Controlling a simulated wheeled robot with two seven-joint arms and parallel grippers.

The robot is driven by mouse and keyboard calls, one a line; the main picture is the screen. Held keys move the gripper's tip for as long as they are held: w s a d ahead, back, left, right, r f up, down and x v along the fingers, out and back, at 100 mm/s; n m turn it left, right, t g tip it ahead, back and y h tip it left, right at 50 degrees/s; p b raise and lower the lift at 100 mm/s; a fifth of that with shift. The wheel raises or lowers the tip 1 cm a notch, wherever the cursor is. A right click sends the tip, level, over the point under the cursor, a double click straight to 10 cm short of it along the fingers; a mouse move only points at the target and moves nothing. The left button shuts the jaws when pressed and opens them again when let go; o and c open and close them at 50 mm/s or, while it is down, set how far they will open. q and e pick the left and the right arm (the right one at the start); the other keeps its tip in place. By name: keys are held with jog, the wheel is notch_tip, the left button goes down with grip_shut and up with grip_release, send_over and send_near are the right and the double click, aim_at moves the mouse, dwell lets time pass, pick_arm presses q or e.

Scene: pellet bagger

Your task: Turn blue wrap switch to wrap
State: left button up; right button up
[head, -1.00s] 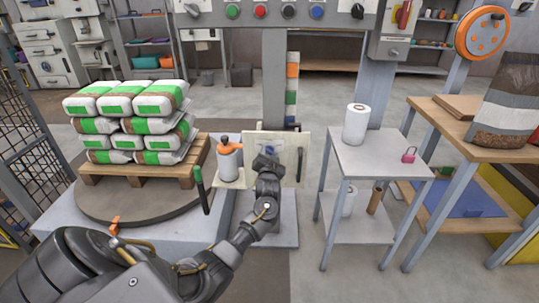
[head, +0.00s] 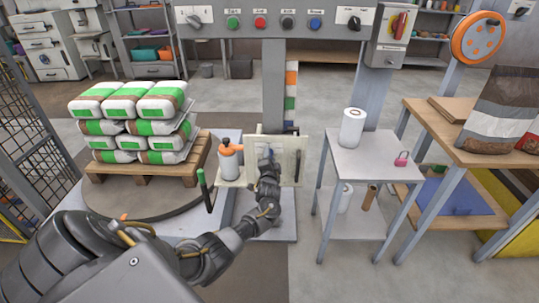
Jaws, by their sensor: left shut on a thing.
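The blue wrap switch (head: 268,152) sits on a pale panel (head: 291,160) on the post. Only a little blue shows, as my gripper covers most of it. My left gripper (head: 267,160) is at the switch, shut on it, with the arm coming in from the lower left. The switch's exact angle and any labels by it are hidden or too small to read. My right gripper is not in view.
Wrapped bags (head: 130,120) are stacked on a wooden pallet (head: 140,172) at left. An orange-topped bottle (head: 229,160) stands left of the panel. A small table (head: 375,165) with a white roll (head: 352,127) is at right. A button bar (head: 275,22) spans above.

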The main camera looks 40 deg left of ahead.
pick_arm(q)
jog(key=shift+f+m+p, duration=0.1)
jog(key=shift+m+p, duration=1.2)
jog(key=shift+m, duration=1)
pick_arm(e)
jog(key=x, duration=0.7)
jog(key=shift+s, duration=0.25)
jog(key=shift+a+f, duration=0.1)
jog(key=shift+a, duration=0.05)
pick_arm(q)
jog(key=o, duration=1)
